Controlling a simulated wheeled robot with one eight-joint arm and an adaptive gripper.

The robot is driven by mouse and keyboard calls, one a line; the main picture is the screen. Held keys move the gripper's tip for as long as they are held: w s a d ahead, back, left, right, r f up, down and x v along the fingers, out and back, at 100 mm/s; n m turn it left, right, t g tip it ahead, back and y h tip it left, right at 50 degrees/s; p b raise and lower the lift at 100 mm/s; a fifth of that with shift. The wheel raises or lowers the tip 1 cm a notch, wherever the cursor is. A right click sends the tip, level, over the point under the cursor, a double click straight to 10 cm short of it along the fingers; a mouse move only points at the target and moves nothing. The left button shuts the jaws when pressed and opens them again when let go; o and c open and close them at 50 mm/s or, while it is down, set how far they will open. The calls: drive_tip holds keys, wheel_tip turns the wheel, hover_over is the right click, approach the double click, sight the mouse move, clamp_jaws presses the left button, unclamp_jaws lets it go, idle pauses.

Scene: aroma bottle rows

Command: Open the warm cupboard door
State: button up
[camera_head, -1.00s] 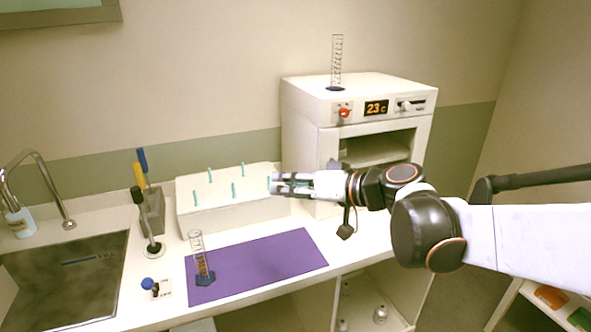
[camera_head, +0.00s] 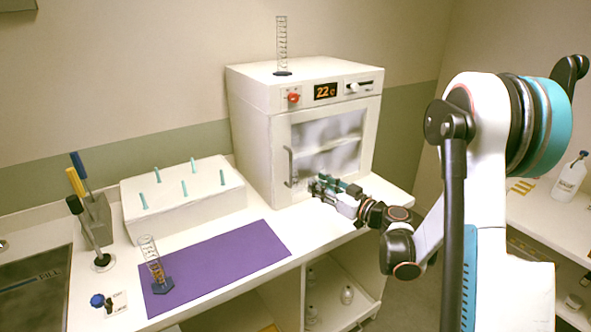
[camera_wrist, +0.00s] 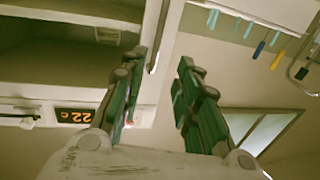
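The warm cupboard (camera_head: 250,130) is a white box on the counter, with an orange 22 c display, a red knob and a glass-paned door (camera_head: 325,145). The door looks shut. Its vertical bar handle (camera_head: 290,167) is on the left edge. My gripper (camera_head: 318,188) is in front of the door's lower part, just right of the handle. In the wrist view my gripper (camera_wrist: 165,62) has its green fingers spread. The handle (camera_wrist: 160,40) appears close to the left finger there. I cannot tell whether they touch.
A glass cylinder (camera_head: 281,45) stands on the cupboard. A white peg block (camera_head: 180,195), a purple mat (camera_head: 215,265) and another cylinder (camera_head: 153,262) lie to the left. Shelves (camera_head: 555,215) with a bottle are at right.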

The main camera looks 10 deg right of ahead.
drive_tip(key=b, duration=0.3)
hover_over(291, 184)
drive_tip(key=shift+w+d+f, duration=0.1)
drive_tip(key=shift+w+f, duration=0.05)
drive_tip(key=shift+w, duration=0.15)
clamp_jaws()
